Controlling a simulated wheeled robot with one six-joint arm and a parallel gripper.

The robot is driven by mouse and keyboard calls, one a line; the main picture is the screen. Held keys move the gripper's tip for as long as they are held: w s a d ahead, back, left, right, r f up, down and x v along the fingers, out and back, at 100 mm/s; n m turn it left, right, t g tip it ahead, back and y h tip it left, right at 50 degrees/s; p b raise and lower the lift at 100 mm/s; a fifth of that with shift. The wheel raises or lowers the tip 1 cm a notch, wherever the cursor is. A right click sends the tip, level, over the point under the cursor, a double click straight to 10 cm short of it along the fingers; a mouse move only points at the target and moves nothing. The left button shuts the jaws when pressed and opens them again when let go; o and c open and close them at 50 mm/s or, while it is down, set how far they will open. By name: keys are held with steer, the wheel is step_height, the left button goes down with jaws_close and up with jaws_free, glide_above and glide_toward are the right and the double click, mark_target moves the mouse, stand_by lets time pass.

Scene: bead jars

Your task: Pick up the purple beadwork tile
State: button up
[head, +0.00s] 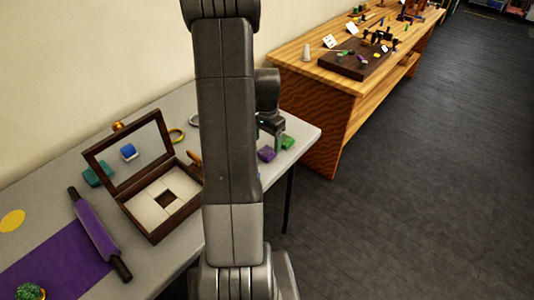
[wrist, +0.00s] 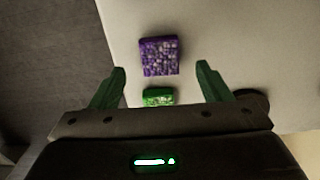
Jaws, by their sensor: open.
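The purple beadwork tile (wrist: 160,57) lies flat on the pale table top in the wrist view, just beyond and between my fingertips. It also shows in the head view (head: 266,154), near the table's right end. My gripper (wrist: 162,78) is open and empty, with one green finger on each side; in the head view (head: 272,130) it hangs close above the tiles, partly behind my arm. A green beadwork tile (wrist: 158,97) lies nearer my gripper's palm, between the fingers, and shows beside the purple one in the head view (head: 287,142).
A dark wooden box with an open glass lid (head: 165,203) stands on the grey table (head: 50,212). A purple rolling pin (head: 97,226) lies left of it. The table edge is close to the tiles. A wooden workbench (head: 318,105) stands behind.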

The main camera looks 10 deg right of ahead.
mark_target(267, 151)
steer(key=shift+d+f+p, duration=0.1)
steer(key=shift+f+p, duration=0.25)
steer(key=shift+f, duration=2.05)
steer(key=c, duration=1.4)
steer(key=shift+r, duration=0.15)
